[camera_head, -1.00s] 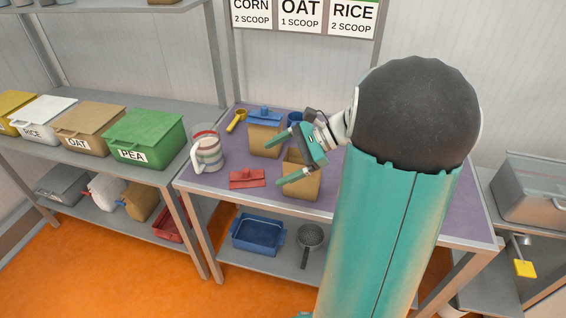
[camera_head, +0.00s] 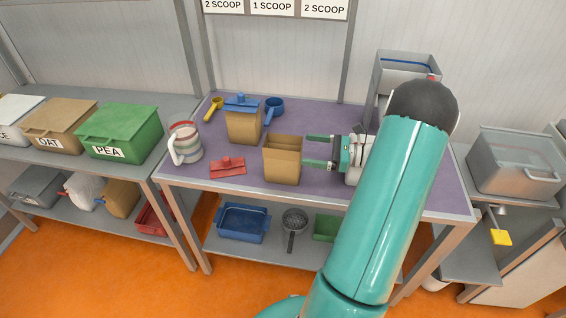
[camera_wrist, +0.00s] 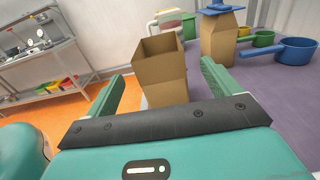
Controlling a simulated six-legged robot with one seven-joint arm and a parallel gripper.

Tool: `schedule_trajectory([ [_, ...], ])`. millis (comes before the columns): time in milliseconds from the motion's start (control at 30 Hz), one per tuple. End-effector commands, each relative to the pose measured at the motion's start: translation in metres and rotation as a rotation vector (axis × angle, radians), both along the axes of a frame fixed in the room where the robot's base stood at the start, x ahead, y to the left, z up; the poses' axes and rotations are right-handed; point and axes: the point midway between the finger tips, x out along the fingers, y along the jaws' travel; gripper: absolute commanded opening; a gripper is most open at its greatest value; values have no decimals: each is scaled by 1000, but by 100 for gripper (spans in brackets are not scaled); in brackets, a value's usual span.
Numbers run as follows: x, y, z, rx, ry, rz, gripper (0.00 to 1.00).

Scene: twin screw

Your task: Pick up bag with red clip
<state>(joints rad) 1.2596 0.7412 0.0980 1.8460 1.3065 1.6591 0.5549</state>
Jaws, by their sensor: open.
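A brown paper bag with an open top (camera_head: 282,166) stands upright on the purple-topped table, with no clip on it; it also shows in the wrist view (camera_wrist: 162,78). The red clip (camera_head: 228,167) lies on the table to its left, apart from it. A second brown bag (camera_head: 243,126) stands behind, closed by a blue clip (camera_head: 241,103). My gripper (camera_head: 308,151) is open and empty just right of the open bag, its fingers pointing at it. In the wrist view the open bag appears between and beyond the two fingers. I cannot tell whether they touch it.
A striped pitcher (camera_head: 185,144) stands at the table's left side. A yellow scoop (camera_head: 214,108) and a blue scoop (camera_head: 274,107) lie at the back. A grey machine (camera_head: 400,75) is behind my arm. Bare purple tabletop (camera_head: 318,117) lies behind the gripper.

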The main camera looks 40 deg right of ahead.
Motion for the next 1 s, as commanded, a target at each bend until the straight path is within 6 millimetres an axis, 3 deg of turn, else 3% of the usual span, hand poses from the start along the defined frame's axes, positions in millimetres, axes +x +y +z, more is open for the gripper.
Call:
schedule_trajectory([
  [167,11,9,-1,-1,-1,4,89],
  [500,56,43,-1,-1,0,3,89],
  [800,59,46,-1,-1,0,0,89],
  [1000,59,45,-1,-1,0,1,50],
])
